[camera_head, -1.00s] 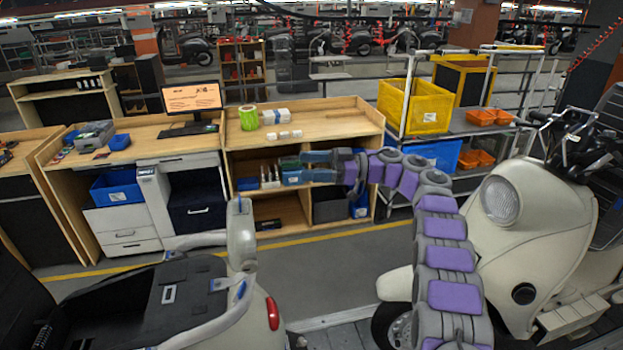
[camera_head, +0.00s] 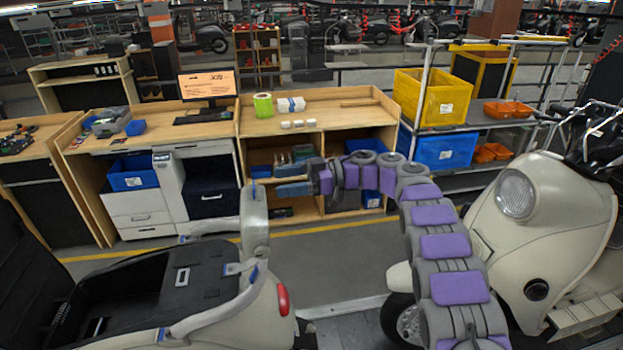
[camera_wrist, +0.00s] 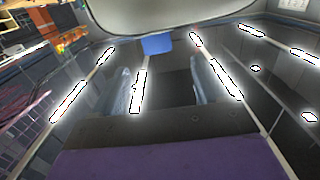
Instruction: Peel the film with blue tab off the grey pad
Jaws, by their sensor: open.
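The grey pad (camera_head: 255,226) is the upright, rounded pad on the scooter at the left in the head view. A small blue tab (camera_head: 253,191) sticks up at its top. In the wrist view the blue tab (camera_wrist: 157,44) hangs at the lower edge of a pale rounded surface, the pad (camera_wrist: 165,14), ahead of my fingers. My gripper (camera_head: 284,189) is just right of the pad's top. In the wrist view my gripper (camera_wrist: 163,80) is open, with the tab beyond and roughly between the two fingertips. I cannot make out the clear film itself.
The scooter's black seat compartment (camera_head: 200,278) lies below left, with more blue tabs on its frame. A cream scooter (camera_head: 555,215) stands at the right near my arm. A wooden workbench (camera_head: 335,118) stands behind. Open floor (camera_head: 335,265) lies between the scooters.

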